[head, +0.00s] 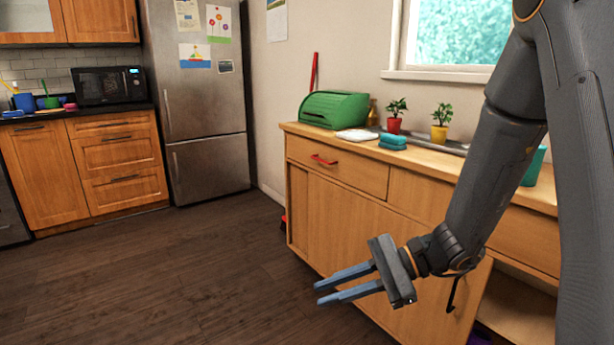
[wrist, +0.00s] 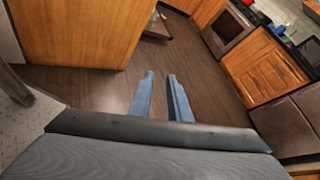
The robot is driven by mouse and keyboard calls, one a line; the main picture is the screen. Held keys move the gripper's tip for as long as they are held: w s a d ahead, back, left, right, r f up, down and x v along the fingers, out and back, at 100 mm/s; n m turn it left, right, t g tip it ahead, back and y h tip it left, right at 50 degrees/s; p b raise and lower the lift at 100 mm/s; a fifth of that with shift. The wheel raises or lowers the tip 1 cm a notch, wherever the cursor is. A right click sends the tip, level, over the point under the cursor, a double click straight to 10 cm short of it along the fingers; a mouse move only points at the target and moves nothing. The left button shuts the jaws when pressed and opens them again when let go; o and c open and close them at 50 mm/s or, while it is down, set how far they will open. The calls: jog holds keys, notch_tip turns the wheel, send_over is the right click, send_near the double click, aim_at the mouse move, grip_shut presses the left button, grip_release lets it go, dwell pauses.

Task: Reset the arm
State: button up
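My gripper (head: 318,293) is in the lower middle of the head view, in front of the wooden sink cabinet (head: 345,215). Its two blue-grey fingers point left and stand apart with nothing between them. In the wrist view the gripper (wrist: 160,77) also shows two separate fingers over the dark wood floor (wrist: 100,85). My arm hangs down from the upper right of the head view, bent at the wrist.
An open cabinet compartment (head: 518,305) is at the lower right, beside my arm. A fridge (head: 203,110) stands at the back. The floor at left is clear.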

jog(key=s+d+r+n+g+h, duration=0.2)
jog(key=s+r+n+h, duration=0.1)
jog(key=s+n+h, duration=1)
jog(key=s+d+r+t+p, duration=0.2)
jog(key=d+r+p, duration=1)
jog(key=p, duration=0.6)
jog(key=shift+d+r+p, duration=0.2)
jog(key=shift+r+p, duration=0.05)
jog(key=shift+p, duration=0.15)
